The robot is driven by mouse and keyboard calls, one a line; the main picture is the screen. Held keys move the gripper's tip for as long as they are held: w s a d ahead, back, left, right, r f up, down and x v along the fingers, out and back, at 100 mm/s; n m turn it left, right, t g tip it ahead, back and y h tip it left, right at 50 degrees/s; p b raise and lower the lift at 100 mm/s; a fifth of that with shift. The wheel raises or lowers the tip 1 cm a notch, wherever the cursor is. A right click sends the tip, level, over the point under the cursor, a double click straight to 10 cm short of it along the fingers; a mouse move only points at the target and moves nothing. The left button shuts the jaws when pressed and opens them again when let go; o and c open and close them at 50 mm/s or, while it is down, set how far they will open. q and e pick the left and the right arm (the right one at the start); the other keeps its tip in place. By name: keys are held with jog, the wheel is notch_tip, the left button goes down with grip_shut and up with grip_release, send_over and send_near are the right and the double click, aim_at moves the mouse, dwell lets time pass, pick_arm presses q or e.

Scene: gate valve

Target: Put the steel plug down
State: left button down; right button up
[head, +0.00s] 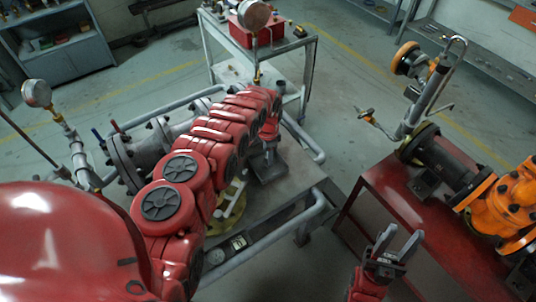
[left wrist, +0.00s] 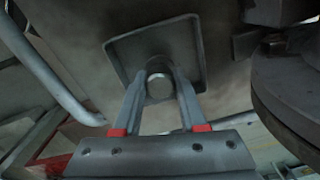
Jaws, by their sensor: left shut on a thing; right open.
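The steel plug (left wrist: 159,86) is a short grey cylinder between the two fingertips of my left gripper (left wrist: 160,92) in the left wrist view. The gripper is shut on it. Beyond the plug is a square, dark grey rimmed tray (left wrist: 190,46); the plug shows inside its outline, but I cannot tell whether it touches the tray. In the head view the tray (head: 268,172) lies on the grey bench, and my left gripper (head: 269,153) points down over it. The plug cannot be made out there. My right gripper (head: 396,243) is open and empty at lower right.
A flanged grey pipe (head: 150,145) with gauges stands left of my left arm. Pipe rails edge the bench. A red bench (head: 425,235) with an orange valve (head: 500,205) is at right. A cart (head: 262,55) stands behind. Dark round metal (left wrist: 292,95) is close at right in the wrist view.

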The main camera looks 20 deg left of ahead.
pick_arm(q)
jog(key=shift+f, duration=0.15)
jog(key=shift+c, duration=2.3)
grip_release()
jog(key=shift+r, duration=0.25)
notch_tip(320, 180, up, 9)
jog(key=b, duration=0.3)
jog(key=shift+f, duration=0.15)
notch_tip(320, 180, up, 3)
jog(key=shift+r+p, duration=0.1)
jog(key=shift+p, duration=1)
